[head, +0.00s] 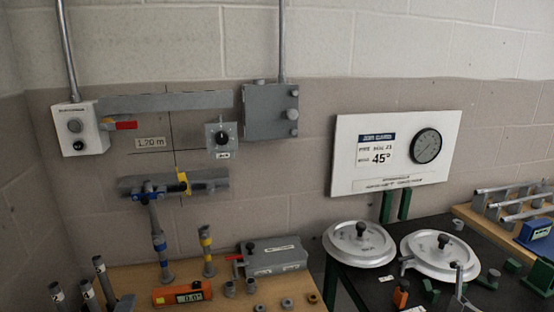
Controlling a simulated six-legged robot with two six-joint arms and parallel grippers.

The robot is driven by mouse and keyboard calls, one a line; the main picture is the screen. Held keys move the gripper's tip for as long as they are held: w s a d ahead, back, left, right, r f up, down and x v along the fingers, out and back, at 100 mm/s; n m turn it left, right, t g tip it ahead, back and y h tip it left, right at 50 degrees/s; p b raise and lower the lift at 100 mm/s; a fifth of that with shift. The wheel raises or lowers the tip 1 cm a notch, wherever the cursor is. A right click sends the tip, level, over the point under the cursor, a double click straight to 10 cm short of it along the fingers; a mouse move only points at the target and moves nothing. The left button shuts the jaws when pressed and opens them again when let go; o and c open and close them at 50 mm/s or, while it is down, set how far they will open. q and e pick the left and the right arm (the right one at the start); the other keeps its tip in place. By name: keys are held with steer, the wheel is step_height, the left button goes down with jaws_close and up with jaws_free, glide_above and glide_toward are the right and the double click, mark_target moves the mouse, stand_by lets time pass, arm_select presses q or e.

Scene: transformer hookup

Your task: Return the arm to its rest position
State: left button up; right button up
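Neither of my grippers shows in the head view, and I can make out no part of my arms. On the wall, a grey horizontal fitting (205,181) carries a yellow piece (183,182). A jointed grey-blue piece (158,237) runs from the fitting down to the wooden table (130,275).
A white box (85,140), grey box (270,110) and dial (221,139) are on the wall. A white gauge panel (345,155) stands behind two round lids (358,262) (440,271) on a dark table. An orange level (182,294) and small parts crowd the wooden table.

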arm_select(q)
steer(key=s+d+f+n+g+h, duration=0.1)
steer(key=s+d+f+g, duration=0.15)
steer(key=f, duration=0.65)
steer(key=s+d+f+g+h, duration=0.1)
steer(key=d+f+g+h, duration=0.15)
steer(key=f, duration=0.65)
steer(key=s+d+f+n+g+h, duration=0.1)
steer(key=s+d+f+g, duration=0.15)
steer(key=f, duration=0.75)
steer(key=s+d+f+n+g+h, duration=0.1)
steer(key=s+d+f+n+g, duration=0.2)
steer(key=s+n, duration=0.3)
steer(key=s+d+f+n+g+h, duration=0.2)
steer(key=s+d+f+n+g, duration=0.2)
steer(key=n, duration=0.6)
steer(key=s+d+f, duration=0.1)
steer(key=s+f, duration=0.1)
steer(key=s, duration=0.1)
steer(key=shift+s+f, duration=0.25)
